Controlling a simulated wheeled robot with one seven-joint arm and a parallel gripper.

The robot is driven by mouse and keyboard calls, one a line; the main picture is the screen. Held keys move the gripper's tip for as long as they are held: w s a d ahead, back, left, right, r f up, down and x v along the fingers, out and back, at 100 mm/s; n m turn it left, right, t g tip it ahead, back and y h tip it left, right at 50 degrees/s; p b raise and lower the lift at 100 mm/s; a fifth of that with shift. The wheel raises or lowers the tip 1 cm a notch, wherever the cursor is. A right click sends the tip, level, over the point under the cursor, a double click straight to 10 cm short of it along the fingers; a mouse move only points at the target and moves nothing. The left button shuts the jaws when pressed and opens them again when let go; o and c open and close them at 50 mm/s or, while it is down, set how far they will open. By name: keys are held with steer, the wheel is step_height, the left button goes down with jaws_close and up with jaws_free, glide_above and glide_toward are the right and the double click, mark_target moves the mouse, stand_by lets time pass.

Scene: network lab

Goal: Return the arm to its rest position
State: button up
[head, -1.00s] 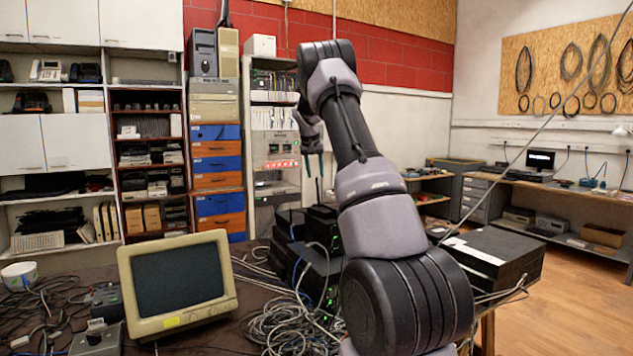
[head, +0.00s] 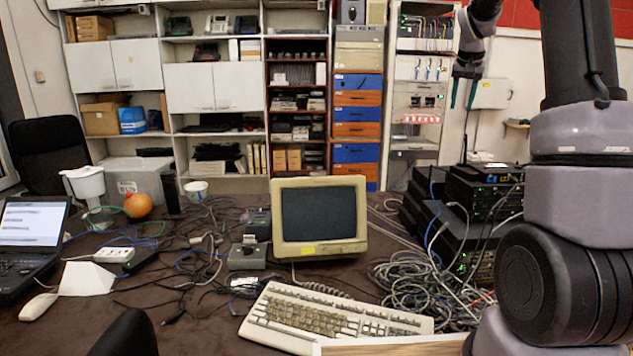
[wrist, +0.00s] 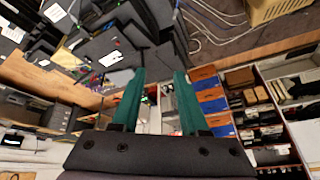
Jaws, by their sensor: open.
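My arm rises along the right side of the head view and bends over at the top. My gripper (head: 463,94) hangs from it, fingers pointing down, in front of the equipment rack and above the table. Its two green fingers are apart with nothing between them. In the wrist view, my gripper (wrist: 156,100) also shows both green fingers spread and empty, with the black boxes, cables and blue and orange drawers beyond.
A beige monitor (head: 320,217) and keyboard (head: 325,318) stand on the brown table. Stacked black network boxes (head: 485,190) and tangled cables (head: 400,275) lie near my arm. A laptop (head: 32,230) and an orange round object (head: 138,205) are at left. Shelves line the back wall.

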steer(key=s+a+r+t+y, duration=0.1)
steer(key=s+a+r, duration=0.4)
steer(key=s+a, duration=0.5)
steer(key=s+a+f+y, duration=0.1)
steer(key=s+a, duration=0.2)
steer(key=s, duration=0.6)
steer(key=s+a+f+n+t+y, duration=0.1)
steer(key=s+a+f, duration=0.1)
steer(key=s, duration=0.7)
steer(key=s+a+f, duration=0.2)
steer(key=s+a, duration=0.2)
steer(key=s, duration=0.5)
steer(key=shift+s+a+n+y, duration=0.2)
steer(key=shift+a+n+y, duration=0.2)
